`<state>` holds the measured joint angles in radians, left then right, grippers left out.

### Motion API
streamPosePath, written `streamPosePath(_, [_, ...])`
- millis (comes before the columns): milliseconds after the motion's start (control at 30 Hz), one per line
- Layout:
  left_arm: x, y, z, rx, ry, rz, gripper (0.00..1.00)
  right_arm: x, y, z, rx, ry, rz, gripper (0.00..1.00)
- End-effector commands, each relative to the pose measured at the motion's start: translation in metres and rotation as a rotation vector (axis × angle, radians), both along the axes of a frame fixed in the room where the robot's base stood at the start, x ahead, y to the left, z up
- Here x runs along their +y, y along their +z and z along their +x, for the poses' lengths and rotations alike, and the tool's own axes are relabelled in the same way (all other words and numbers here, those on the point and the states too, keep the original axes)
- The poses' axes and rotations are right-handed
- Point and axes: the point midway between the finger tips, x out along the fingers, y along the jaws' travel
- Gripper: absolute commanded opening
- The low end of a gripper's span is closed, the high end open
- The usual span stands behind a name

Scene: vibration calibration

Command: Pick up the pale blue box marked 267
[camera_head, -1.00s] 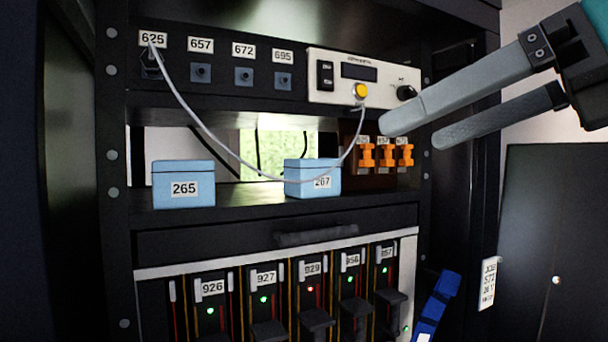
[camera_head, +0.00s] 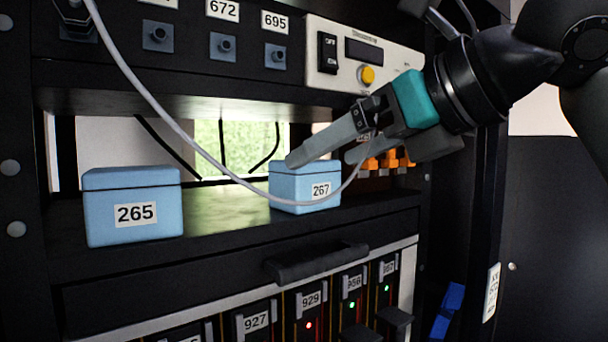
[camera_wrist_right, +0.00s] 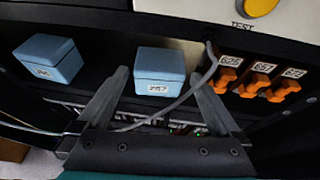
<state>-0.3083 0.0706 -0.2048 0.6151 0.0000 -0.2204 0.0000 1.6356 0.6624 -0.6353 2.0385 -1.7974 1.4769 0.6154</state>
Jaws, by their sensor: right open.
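The pale blue box marked 267 (camera_head: 296,187) stands upright on the rack shelf, right of the middle in the head view. It also shows in the right wrist view (camera_wrist_right: 158,70), ahead of the fingertips. My right gripper (camera_head: 320,157) is open and empty. A grey cable (camera_head: 220,168) hangs across the front of the box. My left gripper is not in view.
A similar blue box marked 265 (camera_head: 133,215) stands left on the shelf (camera_head: 220,212). Orange clips (camera_wrist_right: 229,80) sit to the right. A panel with a yellow button (camera_head: 367,75) is above. A drawer handle (camera_head: 315,262) juts out below.

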Motion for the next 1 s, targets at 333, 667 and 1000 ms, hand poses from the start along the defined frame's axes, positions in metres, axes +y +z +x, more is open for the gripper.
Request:
streamPosePath(333, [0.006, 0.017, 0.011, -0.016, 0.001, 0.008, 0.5, 0.02, -0.013, 0.023, 0.004, 0.001, -0.001, 1.0])
streamPosePath(667, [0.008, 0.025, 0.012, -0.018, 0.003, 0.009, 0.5, 0.036, -0.026, 0.042, 0.001, 0.001, 0.001, 1.0])
streamPosePath(1000, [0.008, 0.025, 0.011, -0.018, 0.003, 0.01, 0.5, 0.036, -0.026, 0.041, 0.001, 0.001, 0.0, 0.78])
